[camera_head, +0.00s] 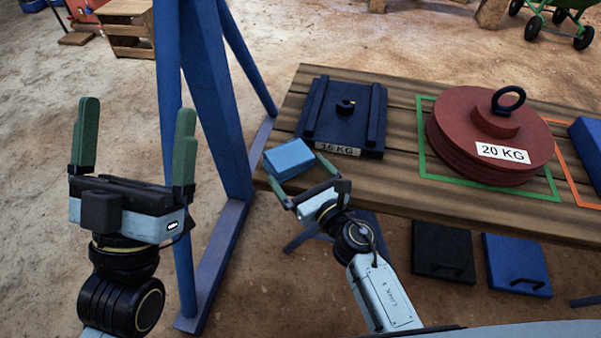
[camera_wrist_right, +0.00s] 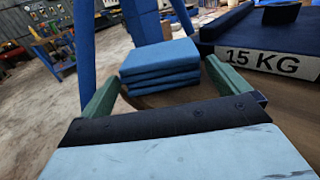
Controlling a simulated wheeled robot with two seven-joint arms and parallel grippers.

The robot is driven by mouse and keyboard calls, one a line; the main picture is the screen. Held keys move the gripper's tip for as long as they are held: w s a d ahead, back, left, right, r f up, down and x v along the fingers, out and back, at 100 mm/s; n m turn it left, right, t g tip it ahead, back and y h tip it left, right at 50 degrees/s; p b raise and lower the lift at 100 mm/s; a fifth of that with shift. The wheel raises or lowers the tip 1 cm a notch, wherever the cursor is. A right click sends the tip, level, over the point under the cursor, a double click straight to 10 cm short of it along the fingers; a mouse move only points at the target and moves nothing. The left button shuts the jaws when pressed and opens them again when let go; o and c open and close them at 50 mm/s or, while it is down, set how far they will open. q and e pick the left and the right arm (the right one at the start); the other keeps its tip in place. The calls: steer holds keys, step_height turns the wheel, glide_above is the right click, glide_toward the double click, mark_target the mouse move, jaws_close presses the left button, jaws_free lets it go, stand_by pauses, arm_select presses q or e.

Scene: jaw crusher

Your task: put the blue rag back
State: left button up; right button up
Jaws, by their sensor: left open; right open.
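The blue rag (camera_head: 289,158) is a folded light-blue cloth on the front left corner of the wooden table (camera_head: 400,190). In the right wrist view the rag (camera_wrist_right: 160,65) shows as a stack of folded layers, straight ahead between the fingers. My right gripper (camera_head: 297,178) is open around the near side of the rag, its fingers close to the rag's sides; I cannot tell whether they touch it. My left gripper (camera_head: 134,138) is open and empty, fingers pointing up, left of the table and in front of the blue frame.
A dark 15 KG plate (camera_head: 343,112) lies just behind the rag. A red 20 KG weight (camera_head: 490,135) sits in a green outline. A blue steel frame (camera_head: 215,100) stands left of the table. Black (camera_head: 443,252) and blue (camera_head: 516,265) panels lie under the table.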

steer(key=shift+r, duration=0.15)
steer(key=v, duration=1.2)
steer(key=s+d+r+n+t, duration=0.1)
steer(key=r+n+t, duration=0.2)
steer(key=r+n, duration=0.7)
steer(key=s+d+r+n+t, duration=0.2)
steer(key=r+n+t, duration=0.1)
steer(key=r+n, duration=0.6)
steer(key=s+d+r+n+t+h, duration=0.1)
steer(key=d+r+n+t, duration=0.1)
steer(key=r+n, duration=0.8)
steer(key=shift+s+r+n+t, duration=0.3)
steer(key=shift+n+t, duration=0.3)
steer(key=shift+n, duration=1.6)
steer(key=shift+c, duration=0.3)
